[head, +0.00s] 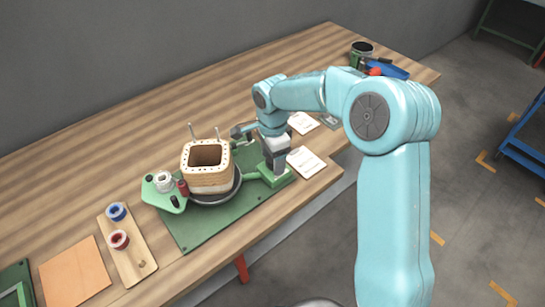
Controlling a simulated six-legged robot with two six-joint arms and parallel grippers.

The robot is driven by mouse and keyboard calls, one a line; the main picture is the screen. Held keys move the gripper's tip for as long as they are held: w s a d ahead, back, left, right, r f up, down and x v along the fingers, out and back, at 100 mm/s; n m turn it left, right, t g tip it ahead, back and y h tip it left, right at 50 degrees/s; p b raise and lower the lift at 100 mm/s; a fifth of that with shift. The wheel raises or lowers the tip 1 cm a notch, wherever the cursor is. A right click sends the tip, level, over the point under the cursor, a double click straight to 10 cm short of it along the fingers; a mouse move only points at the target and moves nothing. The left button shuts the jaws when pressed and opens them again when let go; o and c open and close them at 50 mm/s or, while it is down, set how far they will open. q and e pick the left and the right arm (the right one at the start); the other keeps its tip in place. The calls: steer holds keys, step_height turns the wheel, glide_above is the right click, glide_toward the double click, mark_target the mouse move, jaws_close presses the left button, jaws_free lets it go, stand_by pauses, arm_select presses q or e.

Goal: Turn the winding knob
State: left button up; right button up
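A square tan coil former (207,178) with a hollow middle stands on a dark round turntable (229,196), on a green base plate (206,235). A green block (279,182) is at the right of the turntable. My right gripper (277,168) points down onto this block, right of the coil. Its fingertips are too small and hidden to tell whether they are open or shut. I cannot make out the winding knob apart from the gripper and block. My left gripper is not in view.
A green bracket with spools (164,199) is left of the coil. A wooden board (131,262) holds a blue and a red spool. White papers (306,162) lie right of the gripper. A dark can (361,51) and blue tray (390,71) stand at the far end.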

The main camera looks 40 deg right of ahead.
step_height(320, 180, up, 16)
steer(key=shift+r+p, duration=0.15)
steer(key=shift+p, duration=0.3)
stand_by(0.7)
